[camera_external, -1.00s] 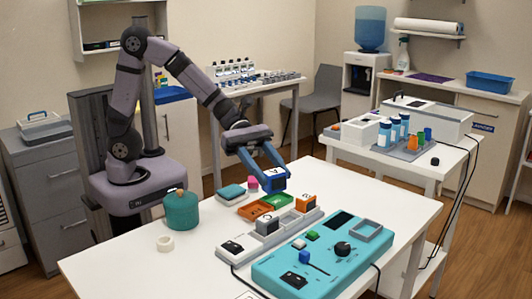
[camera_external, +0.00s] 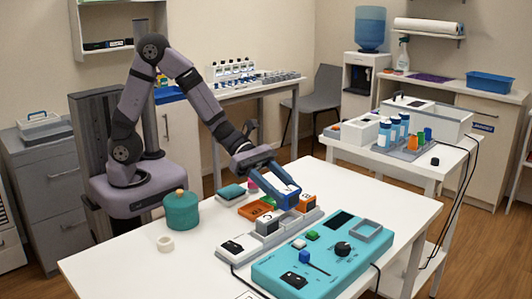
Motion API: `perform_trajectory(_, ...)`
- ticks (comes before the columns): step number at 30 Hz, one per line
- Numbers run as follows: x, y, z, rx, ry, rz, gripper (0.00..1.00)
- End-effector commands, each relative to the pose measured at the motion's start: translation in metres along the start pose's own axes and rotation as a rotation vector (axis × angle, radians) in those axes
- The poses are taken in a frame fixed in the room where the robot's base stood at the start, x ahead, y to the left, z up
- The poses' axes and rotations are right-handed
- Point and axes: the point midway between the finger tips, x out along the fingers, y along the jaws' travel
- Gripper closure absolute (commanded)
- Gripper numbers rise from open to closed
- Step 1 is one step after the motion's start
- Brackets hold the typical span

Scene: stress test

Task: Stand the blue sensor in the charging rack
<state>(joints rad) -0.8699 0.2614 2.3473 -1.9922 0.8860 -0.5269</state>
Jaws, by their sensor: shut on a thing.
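The blue sensor (camera_external: 287,203) is between the blue fingers of my gripper (camera_external: 286,196), which is shut on it. The fingers hide much of the sensor. It is low over the grey charging rack (camera_external: 284,231), between a white-faced unit (camera_external: 267,225) on its left and an orange unit (camera_external: 306,202) on its right. I cannot tell whether its bottom touches the rack.
A teal control panel (camera_external: 267,272) with a knob lies in front of the rack. An orange tray (camera_external: 246,214) and a teal block (camera_external: 232,192) are behind it. A teal pot (camera_external: 181,212) and a white tape ring (camera_external: 165,243) stand left.

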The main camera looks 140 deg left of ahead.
Motion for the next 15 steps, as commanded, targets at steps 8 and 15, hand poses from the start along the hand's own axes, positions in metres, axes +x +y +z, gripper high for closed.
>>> perform_trajectory(8,0.004,0.000,-0.009,0.001,-0.002,0.000,0.81)
perform_trajectory(15,0.014,0.000,-0.033,-0.003,0.001,-0.002,0.81)
